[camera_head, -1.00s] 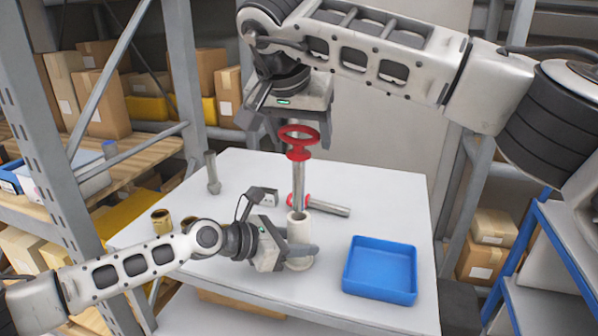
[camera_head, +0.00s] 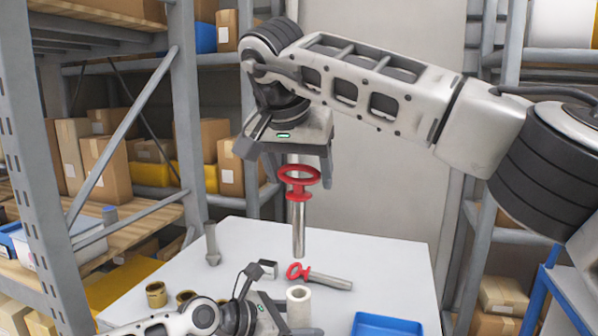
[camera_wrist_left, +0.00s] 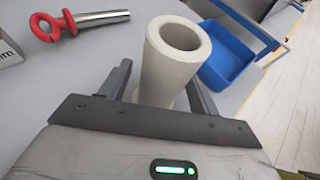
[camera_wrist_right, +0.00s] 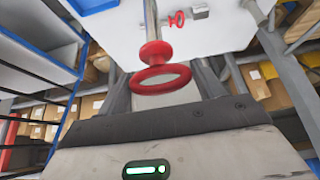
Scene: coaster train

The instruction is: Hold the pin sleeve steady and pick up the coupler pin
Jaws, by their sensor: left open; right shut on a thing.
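The coupler pin (camera_head: 299,235), a steel shaft with a red ring and collar, hangs upright from my right gripper (camera_head: 288,158), which is shut on its top end. Its red ring also shows in the right wrist view (camera_wrist_right: 160,77). Its lower tip is clear above the pale pin sleeve (camera_head: 299,308), which stands upright on the table. The sleeve's open mouth shows in the left wrist view (camera_wrist_left: 182,40). My left gripper (camera_wrist_left: 158,68) is open with a finger on either side of the sleeve; the head view cuts off its lower part.
A second red-ringed pin (camera_head: 328,280) lies on the white table (camera_head: 385,270) behind the sleeve. A blue tray (camera_head: 385,325) is at the front right. A grey upright part (camera_head: 212,245) and brass rings (camera_head: 156,294) stand at left. Shelving flanks the table.

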